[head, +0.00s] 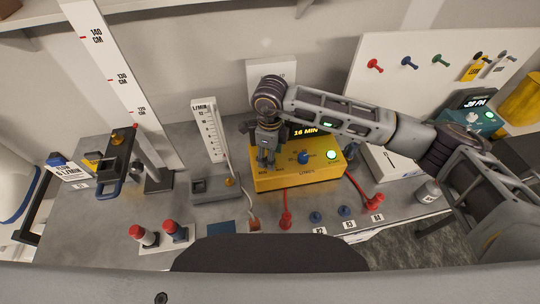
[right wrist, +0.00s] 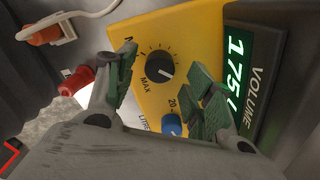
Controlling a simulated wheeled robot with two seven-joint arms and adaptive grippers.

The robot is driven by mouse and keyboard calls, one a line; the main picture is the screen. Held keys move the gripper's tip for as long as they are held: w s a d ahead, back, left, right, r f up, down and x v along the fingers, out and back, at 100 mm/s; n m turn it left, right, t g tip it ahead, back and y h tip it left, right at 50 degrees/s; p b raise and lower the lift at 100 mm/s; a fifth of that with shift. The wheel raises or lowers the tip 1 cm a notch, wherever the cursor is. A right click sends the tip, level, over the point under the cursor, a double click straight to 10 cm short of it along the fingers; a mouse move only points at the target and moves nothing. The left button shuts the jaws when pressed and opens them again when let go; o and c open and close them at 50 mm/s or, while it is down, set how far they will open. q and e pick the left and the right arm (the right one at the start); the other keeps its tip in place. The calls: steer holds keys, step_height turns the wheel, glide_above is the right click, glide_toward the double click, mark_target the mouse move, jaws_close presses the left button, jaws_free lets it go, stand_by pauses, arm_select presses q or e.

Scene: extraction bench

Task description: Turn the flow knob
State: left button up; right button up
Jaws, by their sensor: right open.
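A yellow pump box (head: 300,178) stands on the bench at centre, with a lit display and a blue knob (head: 304,157) on its face. In the right wrist view, the yellow face (right wrist: 190,30) carries a black round knob (right wrist: 160,64) with a white pointer line, a ring of marks and the word MAX. The blue knob (right wrist: 171,124) is lower, partly hidden by a finger. My right gripper (right wrist: 166,80) is open, its fingers on either side of the black knob, apart from it as far as I see. In the head view my right gripper (head: 267,153) hides the black knob. My left gripper is not in view.
A flow meter (head: 208,140) with an orange knob (head: 229,181) stands left of the box. Red plugs (head: 285,220) and blue sockets (head: 315,217) lie in front. A height post (head: 112,75) stands at left.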

steer(key=shift+f, duration=0.95)
steer(key=c, duration=1)
steer(key=shift+n+b, duration=0.9)
steer(key=shift+b, duration=1.4)
